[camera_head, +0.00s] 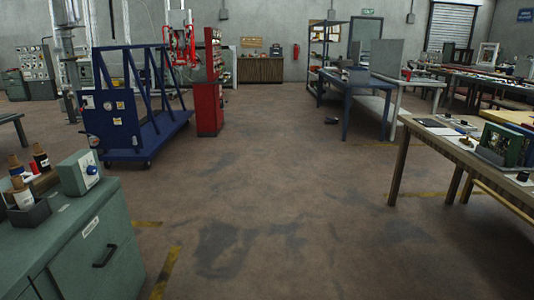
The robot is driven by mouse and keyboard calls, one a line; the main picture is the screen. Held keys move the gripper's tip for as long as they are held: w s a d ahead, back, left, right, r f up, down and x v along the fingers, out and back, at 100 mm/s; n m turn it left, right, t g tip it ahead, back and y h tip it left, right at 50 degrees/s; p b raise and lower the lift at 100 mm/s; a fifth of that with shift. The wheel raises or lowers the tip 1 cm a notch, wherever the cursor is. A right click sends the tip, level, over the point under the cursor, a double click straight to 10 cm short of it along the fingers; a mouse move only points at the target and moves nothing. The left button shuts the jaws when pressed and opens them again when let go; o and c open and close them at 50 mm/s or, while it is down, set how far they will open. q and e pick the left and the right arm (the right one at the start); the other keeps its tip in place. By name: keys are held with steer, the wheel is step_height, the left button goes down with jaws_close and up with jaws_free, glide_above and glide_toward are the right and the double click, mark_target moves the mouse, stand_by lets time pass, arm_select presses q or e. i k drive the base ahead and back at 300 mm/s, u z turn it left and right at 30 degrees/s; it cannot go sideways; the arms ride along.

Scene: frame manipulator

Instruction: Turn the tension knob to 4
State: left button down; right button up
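No gripper of mine shows in the head view. A small grey-green box (80,174) stands on the green cabinet at the left, with a blue knob (92,169) on its face. I cannot tell whether this is the tension knob, and no scale numbers can be read. A blue wheeled frame cart (125,130) stands farther off, with a round gauge and several labels on its end panel. These are too small to read.
The green cabinet (95,250) fills the lower left, with bottles in a dark holder (30,212) on top. A wooden workbench (420,133) with electronics stands at the right. A red cabinet (207,112) is beside the cart. The middle floor (260,200) is clear.

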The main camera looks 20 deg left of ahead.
mark_target(91, 170)
steer(key=u, duration=0.3)
steer(key=i, duration=1.9)
steer(key=u, duration=1.95)
steer(key=i, duration=0.85)
steer(key=u, duration=0.6)
